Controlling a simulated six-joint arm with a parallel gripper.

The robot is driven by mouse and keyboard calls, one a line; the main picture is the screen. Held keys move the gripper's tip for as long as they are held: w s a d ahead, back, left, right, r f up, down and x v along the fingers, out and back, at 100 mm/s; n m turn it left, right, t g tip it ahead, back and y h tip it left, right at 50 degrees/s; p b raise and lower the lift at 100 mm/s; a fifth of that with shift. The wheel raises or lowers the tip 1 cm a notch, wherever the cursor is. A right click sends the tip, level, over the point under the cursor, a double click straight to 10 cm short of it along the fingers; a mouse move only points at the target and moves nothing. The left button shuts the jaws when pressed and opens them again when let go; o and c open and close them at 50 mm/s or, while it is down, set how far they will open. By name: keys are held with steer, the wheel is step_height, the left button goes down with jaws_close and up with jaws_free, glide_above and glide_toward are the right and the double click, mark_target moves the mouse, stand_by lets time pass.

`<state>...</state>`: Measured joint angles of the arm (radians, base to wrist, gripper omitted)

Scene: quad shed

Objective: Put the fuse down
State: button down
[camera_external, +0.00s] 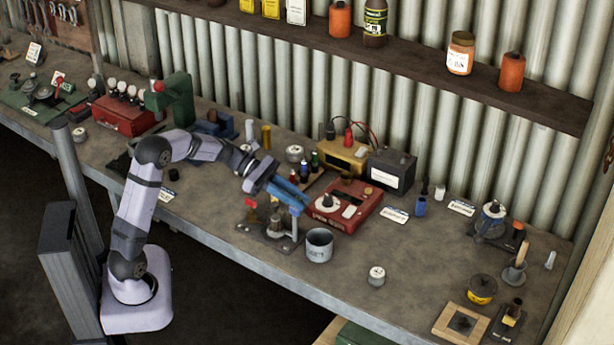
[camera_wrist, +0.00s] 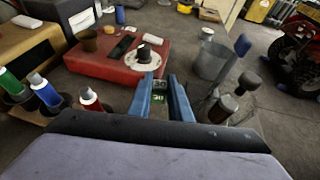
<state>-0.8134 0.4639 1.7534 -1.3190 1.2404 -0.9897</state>
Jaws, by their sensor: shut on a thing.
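My gripper (camera_external: 304,203) hangs over the bench, just left of the red box. In the wrist view its two blue fingers (camera_wrist: 161,78) are closed on a small fuse (camera_wrist: 159,96), which looks dark green with pale marks. In the external view I cannot make out the fuse at the fingertips. The red box (camera_external: 340,218) has a white round dial with a dark knob and a pale block on top. It also shows in the wrist view (camera_wrist: 95,66), ahead and left of the fingers.
A grey metal cup (camera_external: 319,249) stands in front of the red box. A stand with upright parts (camera_external: 275,232) is close below my arm. Several small bottles (camera_wrist: 45,90) stand left of the gripper. A black box (camera_external: 391,172) stands behind. The bench right of the cup is mostly clear.

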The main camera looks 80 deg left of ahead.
steer(key=shift+f, duration=0.5)
steer(key=c, duration=1.6)
jaws_free()
steer(key=shift+o, duration=0.2)
steer(key=shift+r, duration=0.15)
steer(key=shift+s+a+r, duration=0.1)
steer(key=shift+r, duration=0.55)
steer(key=v, duration=1.1)
steer(key=shift+s+a, duration=0.2)
steer(key=shift+s, duration=0.1)
